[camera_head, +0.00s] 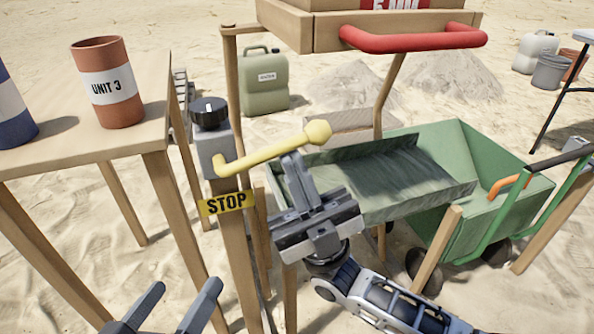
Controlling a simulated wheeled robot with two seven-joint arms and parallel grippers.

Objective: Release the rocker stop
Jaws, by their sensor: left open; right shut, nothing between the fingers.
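A yellow lever (268,150) with a rounded knob end reaches right and slightly up from a grey box (214,145) on a wooden post. A black dial (208,112) sits on top of the box. A yellow STOP label (226,203) is fixed to the post below. My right gripper (291,158) is shut and empty, its fingertips at the lever's underside near the knob end; I cannot tell whether they touch. My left gripper (175,291) is open and empty at the bottom edge, low and left of the post, well apart from the lever.
A wooden table (60,158) at left holds a red-brown UNIT 3 canister (107,84) and a blue one (12,110). A wooden sieve box (310,32) with a red handle (412,39) hangs above. A grey-green chute (400,185) and green cart (480,205) stand right.

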